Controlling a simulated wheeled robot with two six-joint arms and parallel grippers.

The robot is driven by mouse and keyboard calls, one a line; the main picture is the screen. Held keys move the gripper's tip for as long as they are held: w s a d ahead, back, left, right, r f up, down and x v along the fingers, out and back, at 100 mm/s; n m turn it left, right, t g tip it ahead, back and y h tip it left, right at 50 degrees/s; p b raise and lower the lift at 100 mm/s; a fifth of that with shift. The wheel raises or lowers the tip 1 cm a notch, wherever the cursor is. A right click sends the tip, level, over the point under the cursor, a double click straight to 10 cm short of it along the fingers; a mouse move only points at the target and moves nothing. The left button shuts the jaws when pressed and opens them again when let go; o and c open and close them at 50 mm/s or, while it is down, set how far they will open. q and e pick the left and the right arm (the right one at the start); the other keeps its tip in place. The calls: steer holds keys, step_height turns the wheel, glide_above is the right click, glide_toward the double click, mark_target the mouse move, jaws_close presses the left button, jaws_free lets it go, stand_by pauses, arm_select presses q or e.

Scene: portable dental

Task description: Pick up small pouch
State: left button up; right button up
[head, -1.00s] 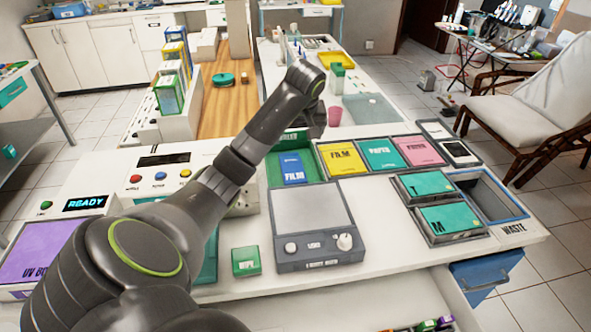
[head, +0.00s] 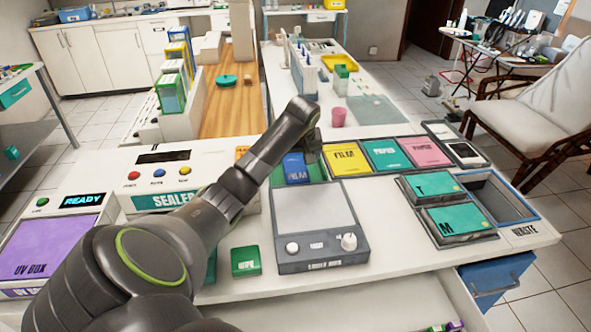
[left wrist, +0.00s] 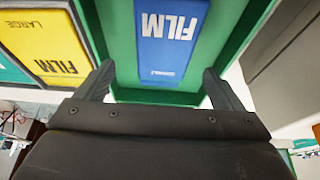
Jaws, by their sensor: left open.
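The small blue pouch marked FILM (head: 295,170) lies in a green tray (head: 319,174), left of the yellow pouch. In the left wrist view the blue pouch (left wrist: 172,32) lies flat on the green tray floor (left wrist: 120,40). My left gripper (left wrist: 158,75) is open and empty, its fingers spread wider than the pouch, one towards each side of it. In the head view the left gripper (head: 314,150) is over the tray, partly hidden by its own wrist. I cannot tell its exact height above the pouch. My right gripper is not in view.
Trays with a yellow FILM pouch (head: 347,159), a teal pouch (head: 386,154) and a pink pouch (head: 424,152) stand to the right. A grey scale-like device (head: 322,250) is in front. The sealer (head: 165,180) is left, and a waste bin (head: 495,205) is far right.

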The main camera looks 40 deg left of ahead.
mark_target(295, 166)
arm_select(q)
steer(key=x, duration=0.3)
steer(key=shift+a+f, duration=0.3)
steer(key=shift+f, duration=0.05)
steer(key=c, duration=1.1)
